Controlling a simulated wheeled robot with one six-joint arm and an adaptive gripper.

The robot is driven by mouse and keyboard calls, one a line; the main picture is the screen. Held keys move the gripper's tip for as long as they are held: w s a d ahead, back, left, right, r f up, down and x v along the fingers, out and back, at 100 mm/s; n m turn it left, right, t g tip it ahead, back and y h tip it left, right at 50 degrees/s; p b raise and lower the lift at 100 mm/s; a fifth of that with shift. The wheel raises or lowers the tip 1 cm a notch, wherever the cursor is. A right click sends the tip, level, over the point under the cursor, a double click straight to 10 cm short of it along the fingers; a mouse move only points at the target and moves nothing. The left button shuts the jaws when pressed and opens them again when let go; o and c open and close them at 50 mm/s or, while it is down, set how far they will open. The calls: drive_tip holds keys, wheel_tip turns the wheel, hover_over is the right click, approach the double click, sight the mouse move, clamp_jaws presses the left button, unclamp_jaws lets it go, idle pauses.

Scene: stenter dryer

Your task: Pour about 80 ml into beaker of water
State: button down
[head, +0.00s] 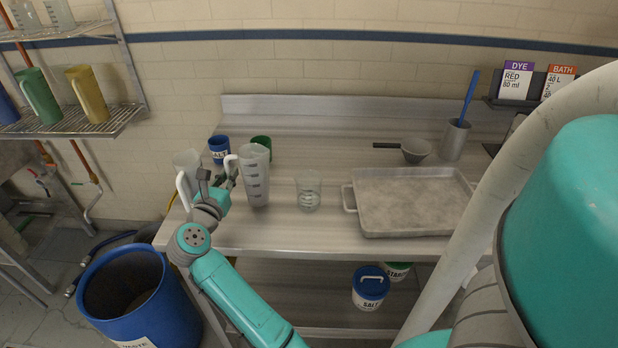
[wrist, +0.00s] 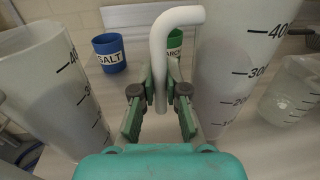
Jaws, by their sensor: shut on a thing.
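A tall translucent measuring jug (head: 257,178) with dark graduation marks stands upright over the left part of the steel table. It fills the right of the wrist view (wrist: 232,75). My gripper (head: 222,183) is at its left, shut on its white handle (wrist: 165,60). I cannot tell whether the jug's base touches the table. A clear glass beaker (head: 309,192) with some liquid stands on the table just right of the jug; it also shows at the right edge of the wrist view (wrist: 290,92). The jug's contents are not clearly visible.
A second translucent jug (wrist: 45,90) stands left of my gripper. A blue SALT cup (head: 219,150) and a green cup (head: 262,142) stand behind. Right of the beaker are a metal tray (head: 405,232), a dipper (head: 416,150) and a metal cup (head: 455,140). A blue waste bin (head: 165,310) is front left.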

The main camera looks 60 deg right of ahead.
sight(241, 165)
idle(0.4)
drive_tip(key=s+r+m, duration=0.1)
drive_tip(key=m, duration=0.1)
drive_tip(key=s+d+r+m+y, duration=0.1)
drive_tip(key=r+m, duration=0.1)
drive_tip(key=s+d+r+m, duration=0.1)
drive_tip(key=s+m, duration=0.1)
drive_tip(key=shift+r+m+y, duration=0.15)
drive_tip(key=shift+m+y, duration=0.15)
drive_tip(key=shift+m, duration=0.1)
drive_tip(key=shift+s+d+r+m+t+y, duration=0.1)
drive_tip(key=shift+s+r+m+t, duration=0.1)
drive_tip(key=shift+r+m, duration=0.4)
drive_tip(key=shift+s+d+r+m+t+y, duration=0.1)
drive_tip(key=shift+s+r+m, duration=0.1)
drive_tip(key=shift+r+m, duration=0.35)
drive_tip(key=shift+s+d+r+m+t+y, duration=0.1)
drive_tip(key=shift+s+r+m, duration=0.2)
drive_tip(key=shift+r, duration=0.5)
drive_tip(key=shift+s+d+r+m+p, duration=0.1)
drive_tip(key=shift+s+r+m+p, duration=0.1)
drive_tip(key=shift+r+m, duration=0.2)
drive_tip(key=shift+s+d+r+m+p, duration=0.1)
drive_tip(key=shift+r+m+p, duration=0.1)
drive_tip(key=shift+r+m, duration=0.2)
drive_tip(key=shift+r, duration=0.25)
